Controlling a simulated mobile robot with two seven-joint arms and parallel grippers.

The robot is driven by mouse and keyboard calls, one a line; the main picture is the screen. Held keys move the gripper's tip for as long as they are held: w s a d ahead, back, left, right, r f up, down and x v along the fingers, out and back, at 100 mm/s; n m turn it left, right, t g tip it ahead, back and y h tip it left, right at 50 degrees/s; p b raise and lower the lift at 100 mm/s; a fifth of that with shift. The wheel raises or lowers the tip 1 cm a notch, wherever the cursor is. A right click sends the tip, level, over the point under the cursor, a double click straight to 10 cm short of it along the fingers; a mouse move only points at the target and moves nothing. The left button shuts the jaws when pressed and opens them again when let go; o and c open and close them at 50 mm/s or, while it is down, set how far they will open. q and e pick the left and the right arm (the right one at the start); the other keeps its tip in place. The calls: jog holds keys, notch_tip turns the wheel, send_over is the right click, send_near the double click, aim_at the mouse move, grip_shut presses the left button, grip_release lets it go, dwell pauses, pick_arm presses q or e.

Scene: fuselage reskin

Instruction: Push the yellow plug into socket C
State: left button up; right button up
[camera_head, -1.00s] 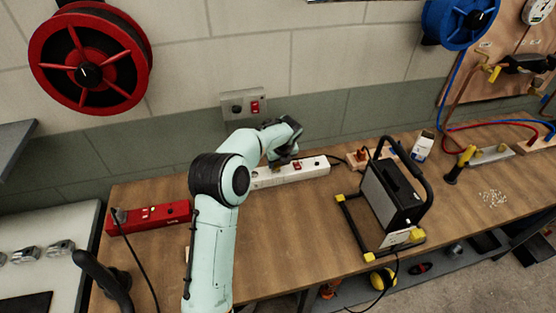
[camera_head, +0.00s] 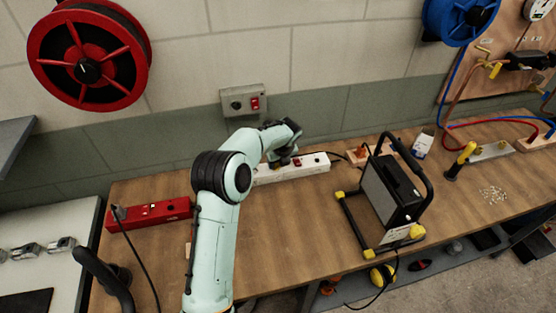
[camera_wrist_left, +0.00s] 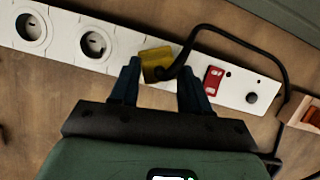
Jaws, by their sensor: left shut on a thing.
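The yellow plug (camera_wrist_left: 157,65) sits between the two dark fingers of my left gripper (camera_wrist_left: 160,85) in the left wrist view, with a black cable leaving it to the right. The gripper is shut on it. The plug overlaps the white power strip (camera_wrist_left: 125,45), right of two open round sockets; whether its pins are in a socket is hidden. Socket letters are not readable. In the head view my left gripper (camera_head: 284,160) is at the white strip (camera_head: 312,166) near the wall, and largely hides the plug. My right gripper is not in view.
The strip has a red switch (camera_wrist_left: 213,80). A red power strip (camera_head: 150,214) lies at the left of the bench. A black work lamp (camera_head: 395,190) with yellow feet stands to the right. A grey wall box (camera_head: 243,101) is above. The bench front is mostly clear.

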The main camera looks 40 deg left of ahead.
pick_arm(q)
jog(key=shift+f, duration=0.35)
jog(key=o, duration=1.1)
jog(key=shift+o, duration=0.2)
jog(key=shift+r, duration=0.1)
jog(key=v, duration=0.5)
